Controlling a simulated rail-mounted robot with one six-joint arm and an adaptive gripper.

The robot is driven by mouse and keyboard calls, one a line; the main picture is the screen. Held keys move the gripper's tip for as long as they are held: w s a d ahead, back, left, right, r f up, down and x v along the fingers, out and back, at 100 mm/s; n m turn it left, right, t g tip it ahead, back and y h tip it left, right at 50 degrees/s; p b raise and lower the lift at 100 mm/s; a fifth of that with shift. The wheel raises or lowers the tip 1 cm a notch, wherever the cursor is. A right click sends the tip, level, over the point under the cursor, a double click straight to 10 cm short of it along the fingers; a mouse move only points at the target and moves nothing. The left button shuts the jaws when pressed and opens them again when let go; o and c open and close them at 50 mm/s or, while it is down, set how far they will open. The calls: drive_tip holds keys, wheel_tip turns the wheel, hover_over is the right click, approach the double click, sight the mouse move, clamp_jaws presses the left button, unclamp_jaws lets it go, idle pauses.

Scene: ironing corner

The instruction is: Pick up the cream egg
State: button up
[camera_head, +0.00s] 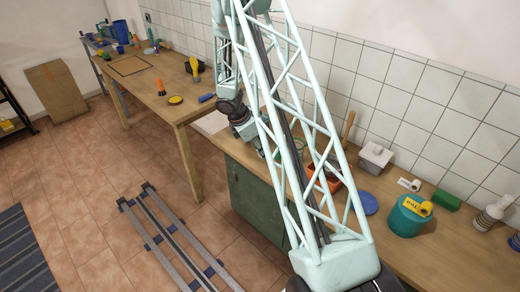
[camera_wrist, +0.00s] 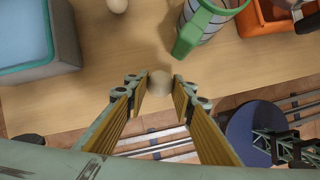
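A cream, rounded egg-like thing (camera_wrist: 160,83) shows in the wrist view, at the near edge of the wooden table. My gripper (camera_wrist: 161,88) is open, with one yellow-padded finger on each side of it. Narrow gaps seem to show between the fingertips and the egg; its height relative to the fingers is hard to tell. A second small cream rounded thing (camera_wrist: 118,5) is cut off at the top of the wrist view. In the head view my arm hides the egg and the fingers.
A grey bin with blue inside (camera_wrist: 38,62) stands left. In the head view, a teal pot (camera_head: 405,217) stands right.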

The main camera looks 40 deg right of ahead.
drive_tip(key=s+a+r+b, duration=0.1)
drive_tip(key=s+a+b, duration=0.1)
drive_tip(key=s+a, duration=0.4)
drive_tip(key=s, duration=0.3)
drive_tip(key=shift+w+d+r, duration=0.1)
drive_tip(key=shift+w+r, duration=0.1)
idle(0.6)
drive_tip(key=w+d+r+p, duration=0.2)
drive_tip(key=w+p, duration=0.1)
drive_tip(key=p, duration=0.1)
drive_tip(key=w+d+r+p, duration=0.2)
drive_tip(key=w+p, duration=0.1)
drive_tip(key=p, duration=0.2)
drive_tip(key=w+d+r+p, duration=0.2)
drive_tip(key=w+p, duration=0.2)
drive_tip(key=shift+w+d+r+p, duration=0.1)
drive_tip(key=shift+r+p, duration=0.3)
drive_tip(key=w+d+r+p, duration=0.1)
drive_tip(key=w+d, duration=0.4)
drive_tip(key=w, duration=0.4)
drive_tip(key=w+d+r+p, duration=0.1)
drive_tip(key=w+d, duration=0.5)
drive_tip(key=w, duration=0.3)
drive_tip(key=shift+w, duration=0.25)
idle(0.7)
